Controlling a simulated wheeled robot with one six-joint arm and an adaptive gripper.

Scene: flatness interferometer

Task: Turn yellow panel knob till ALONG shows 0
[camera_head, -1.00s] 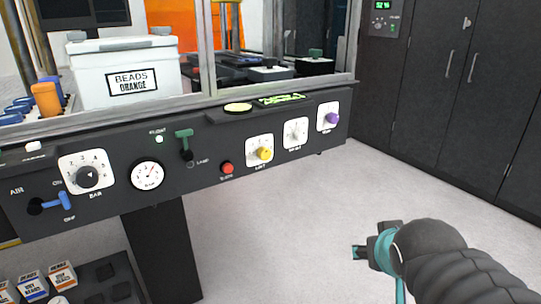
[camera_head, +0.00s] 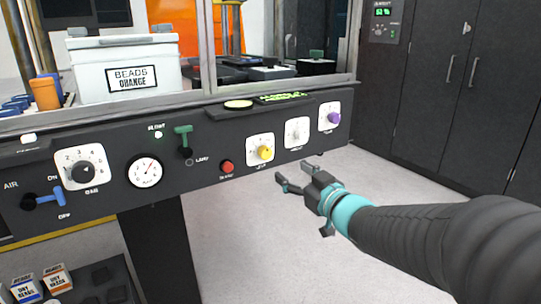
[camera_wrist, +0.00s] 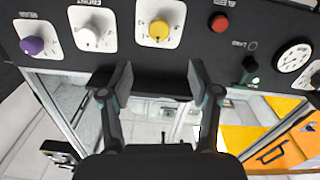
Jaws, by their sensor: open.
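The yellow knob (camera_head: 265,152) sits on a white square plate on the dark front panel (camera_head: 215,160), between the red button and the white knob. It also shows at the top middle of the wrist view (camera_wrist: 159,30). My gripper (camera_head: 297,174) is open and empty, in front of the panel, below and to the right of the yellow knob in the head view. In the wrist view its two fingers (camera_wrist: 157,80) stand apart below the knob, not touching it. A small display with green characters (camera_head: 283,97) is on top of the panel; its text is too small to read.
A white knob (camera_head: 296,132) and a purple knob (camera_head: 333,118) are right of the yellow one. A red button (camera_head: 226,167), green lever (camera_head: 183,140) and dial gauge (camera_head: 146,170) are left. The floor before the dark cabinets (camera_head: 440,100) is clear.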

